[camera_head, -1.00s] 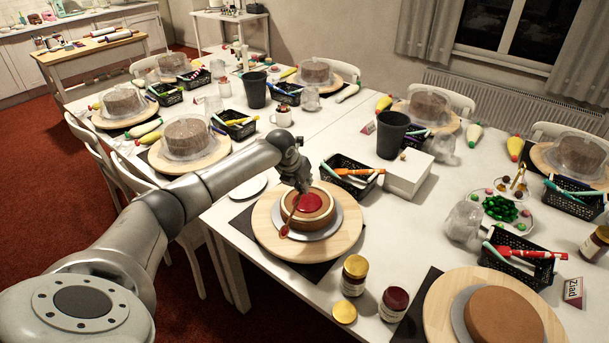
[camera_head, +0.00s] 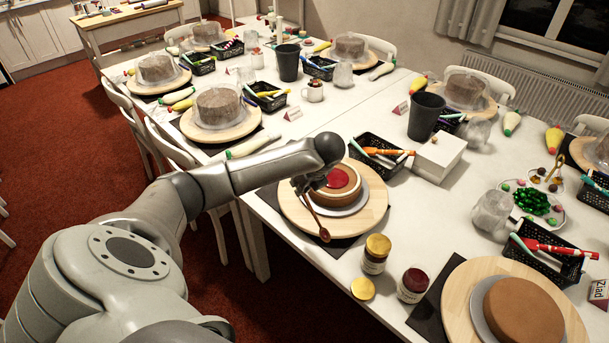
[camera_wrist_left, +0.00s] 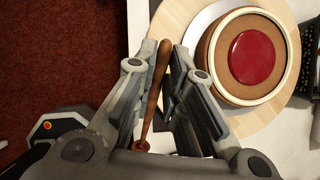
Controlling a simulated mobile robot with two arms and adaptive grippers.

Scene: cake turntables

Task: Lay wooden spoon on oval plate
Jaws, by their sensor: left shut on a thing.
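The wooden spoon (camera_head: 317,220) is held by my left gripper (camera_head: 303,186), its reddish-brown bowl (camera_head: 324,236) hanging low over the near edge of the wooden turntable (camera_head: 375,211). In the left wrist view the brown handle (camera_wrist_left: 153,90) lies between the two fingers of the gripper (camera_wrist_left: 160,62). The gripper is beside the cake (camera_head: 342,184), which has a red round patch on top. I cannot make out the oval plate now; it showed as a white plate left of the turntable before, where my left arm now covers the view. My right gripper is not in view.
Two jars (camera_head: 376,254) and (camera_head: 413,285) with a yellow lid (camera_head: 362,288) stand in front of the turntable. A black basket (camera_head: 377,160) and a white box (camera_head: 440,156) are behind it. Another cake turntable (camera_head: 460,300) is at lower right.

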